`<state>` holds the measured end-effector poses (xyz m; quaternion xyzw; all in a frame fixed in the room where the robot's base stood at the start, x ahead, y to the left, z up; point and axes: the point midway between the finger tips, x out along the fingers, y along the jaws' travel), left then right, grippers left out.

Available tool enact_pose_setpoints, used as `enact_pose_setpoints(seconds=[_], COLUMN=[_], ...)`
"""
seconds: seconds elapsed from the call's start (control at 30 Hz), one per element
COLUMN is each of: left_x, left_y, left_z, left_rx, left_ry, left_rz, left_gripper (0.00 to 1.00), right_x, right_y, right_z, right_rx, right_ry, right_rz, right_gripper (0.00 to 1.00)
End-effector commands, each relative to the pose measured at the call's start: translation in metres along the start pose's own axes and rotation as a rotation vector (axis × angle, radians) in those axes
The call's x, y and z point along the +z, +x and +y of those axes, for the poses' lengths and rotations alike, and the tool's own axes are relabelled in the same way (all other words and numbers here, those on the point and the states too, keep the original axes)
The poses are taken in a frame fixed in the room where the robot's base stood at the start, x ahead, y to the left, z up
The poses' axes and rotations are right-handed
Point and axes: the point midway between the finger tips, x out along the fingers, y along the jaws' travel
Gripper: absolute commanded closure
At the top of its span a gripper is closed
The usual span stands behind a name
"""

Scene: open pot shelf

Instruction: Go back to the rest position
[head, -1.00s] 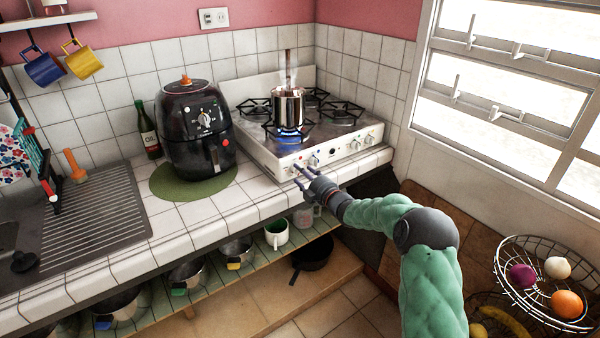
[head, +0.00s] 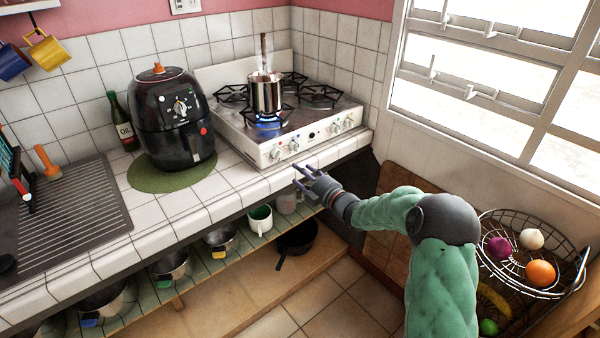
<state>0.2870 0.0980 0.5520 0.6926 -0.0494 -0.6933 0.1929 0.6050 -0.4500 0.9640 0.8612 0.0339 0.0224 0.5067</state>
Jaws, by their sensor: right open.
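My right gripper (head: 303,180) is open and empty, in front of the counter's tiled front edge and below the stove's knobs. It is apart from the knobs. The white stove (head: 290,138) stands on the counter with a blue flame lit under a steel pot (head: 266,93). A handle sticks up from the pot and steam rises from it. My left gripper is not in the head view.
A black air fryer (head: 172,120) stands on a green mat (head: 142,178). The open shelf below the counter holds pots, a green-white mug (head: 260,219) and a black pan (head: 297,238). A wire fruit basket (head: 484,262) stands at right, near my right arm.

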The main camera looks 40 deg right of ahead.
Motion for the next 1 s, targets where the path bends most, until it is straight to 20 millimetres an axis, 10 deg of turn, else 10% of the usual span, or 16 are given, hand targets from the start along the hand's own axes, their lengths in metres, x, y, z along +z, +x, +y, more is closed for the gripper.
enact_pose_setpoints(seconds=[0.27,0.43,0.73,1.0], left_x=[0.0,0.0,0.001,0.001], left_y=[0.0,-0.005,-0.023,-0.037], left_z=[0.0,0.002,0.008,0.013], left_rx=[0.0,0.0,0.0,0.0], left_ry=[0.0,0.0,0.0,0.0], left_rz=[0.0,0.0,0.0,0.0], left_gripper=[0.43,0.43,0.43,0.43], right_x=[0.0,-0.001,-0.025,-0.073], right_y=[0.001,0.009,-0.004,-0.085], right_z=[-0.002,-0.041,-0.222,-0.372], right_rx=[-0.002,-0.061,-0.347,-0.617], right_ry=[0.005,0.141,0.693,1.065], right_rz=[-0.001,-0.042,-0.315,-0.683], right_gripper=[0.43,0.43,0.43,0.43])
